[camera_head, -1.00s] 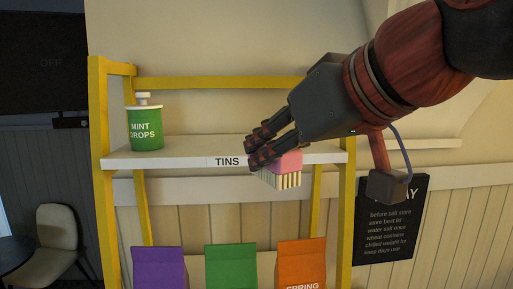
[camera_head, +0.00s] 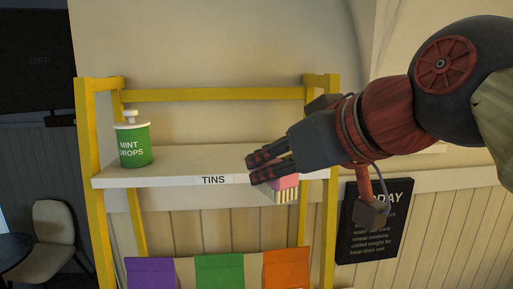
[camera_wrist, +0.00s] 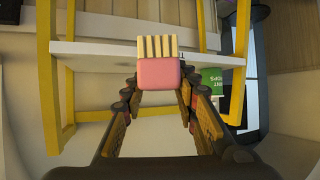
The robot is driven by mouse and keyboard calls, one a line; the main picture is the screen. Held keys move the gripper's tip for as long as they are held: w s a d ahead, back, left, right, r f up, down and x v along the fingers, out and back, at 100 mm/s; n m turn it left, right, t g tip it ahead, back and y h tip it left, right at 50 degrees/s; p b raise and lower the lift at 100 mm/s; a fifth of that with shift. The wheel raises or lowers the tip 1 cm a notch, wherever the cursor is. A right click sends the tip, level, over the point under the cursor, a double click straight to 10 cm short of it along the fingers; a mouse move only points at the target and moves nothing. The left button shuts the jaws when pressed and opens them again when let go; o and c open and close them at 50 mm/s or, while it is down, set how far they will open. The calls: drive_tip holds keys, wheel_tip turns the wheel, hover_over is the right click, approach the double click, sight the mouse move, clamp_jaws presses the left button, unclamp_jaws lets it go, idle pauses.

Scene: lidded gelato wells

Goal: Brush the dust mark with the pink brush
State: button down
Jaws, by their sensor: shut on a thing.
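My gripper (camera_head: 268,166) is shut on the pink brush (camera_head: 284,183), at the right part of the front edge of the shelf marked TINS. The brush has a pink back and pale bristles, which point down in the head view. In the wrist view the pink brush (camera_wrist: 160,74) sits between my fingertips, with its bristles toward the top of the picture and the white shelf behind it. The fingers partly cover the brush in the head view. I see no dust mark in either view.
The white shelf (camera_head: 150,179) in a yellow frame (camera_head: 92,150) holds a green MINT DROPS tin (camera_head: 134,147) at its left. Purple (camera_head: 152,273), green (camera_head: 219,272) and orange (camera_head: 287,268) bags stand below. A dark sign (camera_head: 362,235) hangs at the right. The shelf's middle is clear.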

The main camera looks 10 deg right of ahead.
drive_tip(key=shift+w+d+r+p, duration=0.1)
drive_tip(key=shift+w+d+p, duration=0.2)
drive_tip(key=shift+p, duration=0.05)
drive_tip(key=w+p, duration=0.1)
drive_tip(key=w, duration=0.6)
drive_tip(key=w+f+p, duration=0.1)
drive_tip(key=w+p, duration=0.1)
drive_tip(key=w, duration=0.6)
drive_tip(key=w+f+p, duration=0.1)
drive_tip(key=w+p, duration=0.1)
drive_tip(key=w, duration=0.6)
drive_tip(key=shift+w+a, duration=0.1)
drive_tip(key=shift+f+b, duration=0.55)
drive_tip(key=shift+b, duration=0.1)
idle(0.5)
